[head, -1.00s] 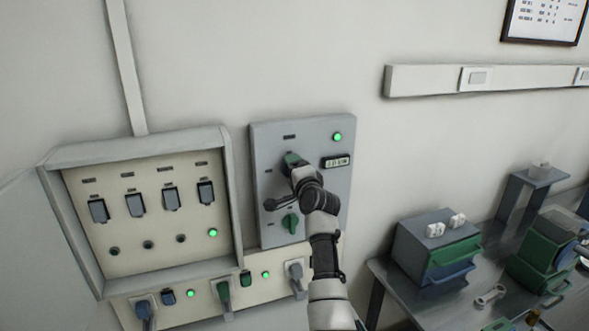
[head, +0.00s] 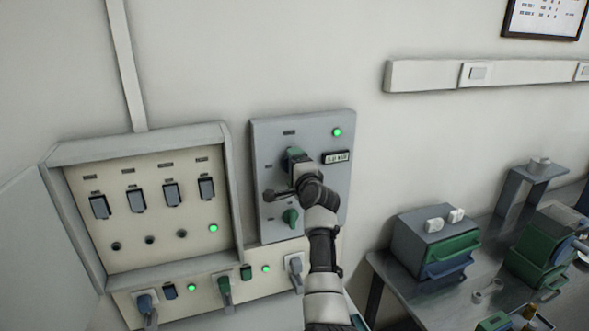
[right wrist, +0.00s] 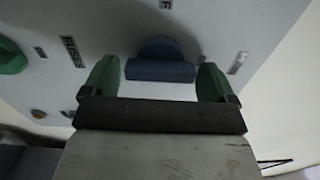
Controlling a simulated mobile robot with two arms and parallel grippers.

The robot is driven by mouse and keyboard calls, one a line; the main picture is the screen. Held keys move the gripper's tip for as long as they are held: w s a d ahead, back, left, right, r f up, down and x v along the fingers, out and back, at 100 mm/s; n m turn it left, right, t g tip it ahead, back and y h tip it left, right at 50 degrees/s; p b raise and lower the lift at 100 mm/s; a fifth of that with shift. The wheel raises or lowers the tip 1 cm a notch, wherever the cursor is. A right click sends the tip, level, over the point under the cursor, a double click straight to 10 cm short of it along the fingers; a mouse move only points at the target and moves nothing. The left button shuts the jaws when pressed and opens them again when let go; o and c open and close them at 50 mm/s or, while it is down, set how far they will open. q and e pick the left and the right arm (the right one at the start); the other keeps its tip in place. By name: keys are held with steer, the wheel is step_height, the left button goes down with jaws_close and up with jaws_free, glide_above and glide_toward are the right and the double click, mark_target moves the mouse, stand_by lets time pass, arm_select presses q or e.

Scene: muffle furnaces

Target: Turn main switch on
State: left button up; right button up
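The grey switch panel (head: 262,130) on the wall has a lit green lamp (head: 337,132), a small display (head: 337,157) and a green rotary knob (head: 290,217) low down. My right gripper (head: 295,168) is at the panel's upper middle. In the right wrist view my right gripper (right wrist: 157,86) is open, with one green fingertip on each side of a dark blue rotary knob (right wrist: 160,70). The knob's bar lies across the gap, and I see space between it and the fingers. In the head view my gripper hides this knob. My left gripper is not in view.
A framed breaker box (head: 150,240) with several dark switches is left of the panel, its door open. Plugs in sockets (head: 223,290) sit below. At right, a metal table (head: 455,308) holds a drawer unit (head: 415,235). Wall around the panel's top is clear.

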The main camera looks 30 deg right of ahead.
steer(key=shift+o, duration=0.6)
steer(key=b+v, duration=0.3)
steer(key=v, duration=0.7)
steer(key=shift+s, duration=0.35)
steer(key=shift+a, duration=0.1)
